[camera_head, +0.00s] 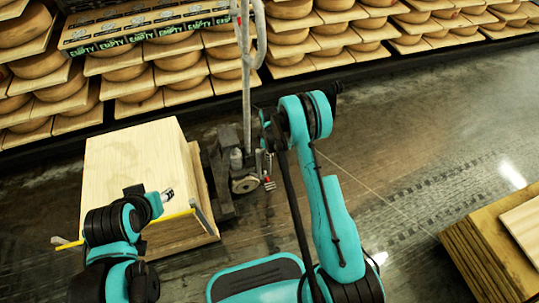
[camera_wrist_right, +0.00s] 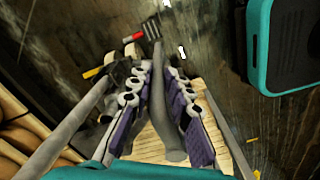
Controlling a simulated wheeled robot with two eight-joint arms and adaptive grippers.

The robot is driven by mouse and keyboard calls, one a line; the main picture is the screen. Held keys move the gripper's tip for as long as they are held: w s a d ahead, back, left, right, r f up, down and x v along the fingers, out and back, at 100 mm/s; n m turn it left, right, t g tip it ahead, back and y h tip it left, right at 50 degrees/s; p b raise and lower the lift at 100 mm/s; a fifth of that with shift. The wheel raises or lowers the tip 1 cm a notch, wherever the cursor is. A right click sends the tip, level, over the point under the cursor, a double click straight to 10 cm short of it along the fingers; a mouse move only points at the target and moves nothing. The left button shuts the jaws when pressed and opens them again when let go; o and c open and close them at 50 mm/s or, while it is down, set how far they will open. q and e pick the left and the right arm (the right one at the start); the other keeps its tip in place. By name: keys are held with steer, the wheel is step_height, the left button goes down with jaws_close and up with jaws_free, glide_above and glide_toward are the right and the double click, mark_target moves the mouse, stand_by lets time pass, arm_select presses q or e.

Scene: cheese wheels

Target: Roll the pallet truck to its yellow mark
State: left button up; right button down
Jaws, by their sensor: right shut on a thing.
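The pallet truck (camera_head: 247,183) stands on the dark floor right of a pale wooden box, its tall grey handle (camera_head: 246,85) rising in front of the shelves. My right gripper (camera_head: 267,130) is beside the truck's mast in the head view, partly hidden by my arm. In the right wrist view, its purple-padded fingers (camera_wrist_right: 160,90) are closed around a grey bar (camera_wrist_right: 158,55), which appears to be part of the truck. My left gripper (camera_head: 168,194) is over the wooden box; its finger opening is too small to tell. I cannot make out the yellow floor mark for certain.
Shelves of cheese wheels (camera_head: 180,62) line the back. Stacked boards (camera_head: 485,245) stand at the right. The floor (camera_head: 400,130) between truck and boards looks open.

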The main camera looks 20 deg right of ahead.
steer(key=shift+w+d+r, duration=0.1)
steer(key=shift+w+d, duration=0.1)
steer(key=shift+d, duration=0.85)
steer(key=c, duration=1.5)
jaws_free()
steer(key=shift+c, duration=0.2)
step_height(320, 180, up, 12)
steer(key=shift+a, duration=0.25)
steer(key=shift+w, duration=0.1)
